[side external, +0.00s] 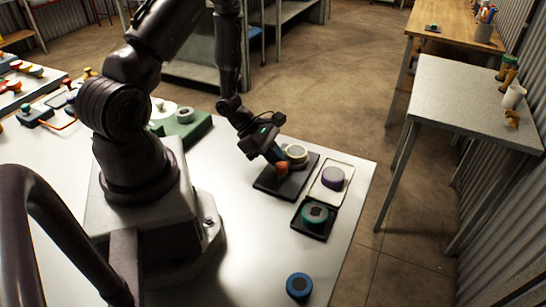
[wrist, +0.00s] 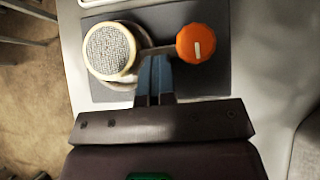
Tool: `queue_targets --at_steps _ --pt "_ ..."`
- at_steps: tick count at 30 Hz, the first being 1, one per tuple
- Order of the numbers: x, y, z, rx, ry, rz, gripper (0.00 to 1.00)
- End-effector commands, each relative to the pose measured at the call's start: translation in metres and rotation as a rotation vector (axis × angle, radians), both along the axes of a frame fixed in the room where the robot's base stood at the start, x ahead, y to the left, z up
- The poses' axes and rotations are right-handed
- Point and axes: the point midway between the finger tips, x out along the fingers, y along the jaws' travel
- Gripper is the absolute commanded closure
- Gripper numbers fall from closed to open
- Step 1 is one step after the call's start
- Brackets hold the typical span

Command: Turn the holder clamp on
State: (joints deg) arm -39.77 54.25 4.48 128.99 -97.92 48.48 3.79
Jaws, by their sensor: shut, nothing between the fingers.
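A dark base plate (side external: 271,186) on the white table carries a cream round piece with a grey mesh top (side external: 296,153) and an orange knob (side external: 282,169). I take this to be the holder clamp. In the wrist view the cream piece (wrist: 110,52) is at the left and the orange knob (wrist: 196,45), with a short pale mark, is at the right. A dark bar (wrist: 160,49) runs between them. My gripper (wrist: 156,60) is shut and empty, its blue-grey fingertips over the gap between the two. Whether the fingers touch the bar cannot be told.
A purple disc (side external: 333,178) sits on a pale tray and a green-ringed disc (side external: 315,214) on a dark tray, both right of the plate. A blue disc (side external: 299,286) lies near the front edge. A green block (side external: 196,129) stands behind my arm. Bare table lies in front.

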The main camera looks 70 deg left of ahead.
Motion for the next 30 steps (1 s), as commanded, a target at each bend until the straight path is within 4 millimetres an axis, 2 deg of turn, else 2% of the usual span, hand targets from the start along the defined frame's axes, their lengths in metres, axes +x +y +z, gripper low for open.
queue_targets --at_steps 1,8,21,26,30 --pt "0.006 -0.005 0.000 -0.009 -0.009 -0.005 1.00" --pt "0.006 -0.006 -0.001 -0.010 -0.008 -0.004 1.00" --pt "-0.013 -0.008 -0.001 -0.013 -0.003 -0.008 1.00" --pt "-0.025 0.003 -0.001 -0.011 -0.001 -0.004 1.00" --pt "-0.043 0.024 0.003 -0.006 -0.010 0.002 1.00"
